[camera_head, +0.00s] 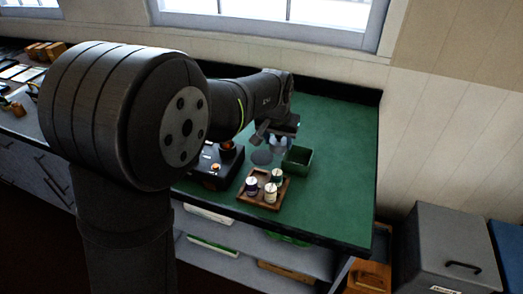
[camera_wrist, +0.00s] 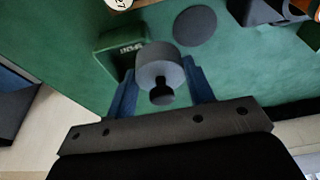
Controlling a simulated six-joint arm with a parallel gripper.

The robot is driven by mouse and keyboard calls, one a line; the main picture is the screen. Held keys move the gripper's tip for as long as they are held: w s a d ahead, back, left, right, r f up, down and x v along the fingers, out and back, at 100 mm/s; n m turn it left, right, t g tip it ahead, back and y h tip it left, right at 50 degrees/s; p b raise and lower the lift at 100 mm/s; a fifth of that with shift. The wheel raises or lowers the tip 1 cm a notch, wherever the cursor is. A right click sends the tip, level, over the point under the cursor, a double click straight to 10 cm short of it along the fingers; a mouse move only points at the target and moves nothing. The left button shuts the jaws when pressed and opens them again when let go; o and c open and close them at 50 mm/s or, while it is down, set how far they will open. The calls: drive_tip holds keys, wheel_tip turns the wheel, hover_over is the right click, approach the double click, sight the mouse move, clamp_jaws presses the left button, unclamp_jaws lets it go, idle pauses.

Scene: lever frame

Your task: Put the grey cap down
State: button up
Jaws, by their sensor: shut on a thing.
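The grey cap (camera_wrist: 160,66) is a short round piece with a dark knob, seen in the wrist view. My gripper (camera_wrist: 163,88) is shut on it, with one blue finger on each side. In the head view my gripper (camera_head: 279,138) is over the green work surface, near the back; the cap is small and partly hidden there. A flat dark grey disc (camera_wrist: 195,26) lies on the green surface beside the cap in the wrist view. It also shows in the head view (camera_head: 262,157), just below and left of my gripper. I cannot tell the cap's height above the surface.
An open green box (camera_head: 299,161) with a label stands right of the disc. A wooden tray (camera_head: 244,198) with several small bottles is in front. A black box (camera_head: 208,179) with orange parts stands to the left. The green surface (camera_head: 345,170) is clear at the right.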

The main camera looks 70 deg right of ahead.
hover_over(263, 156)
drive_tip(key=a, duration=0.1)
wheel_tip(263, 156, down, 4)
drive_tip(key=shift+f, duration=0.1)
drive_tip(key=shift+w+f, duration=0.1)
drive_tip(key=shift+f, duration=1.8)
drive_tip(key=shift+f, duration=0.1)
drive_tip(key=o, duration=0.5)
drive_tip(key=shift+f, duration=0.1)
drive_tip(key=shift+o, duration=0.8)
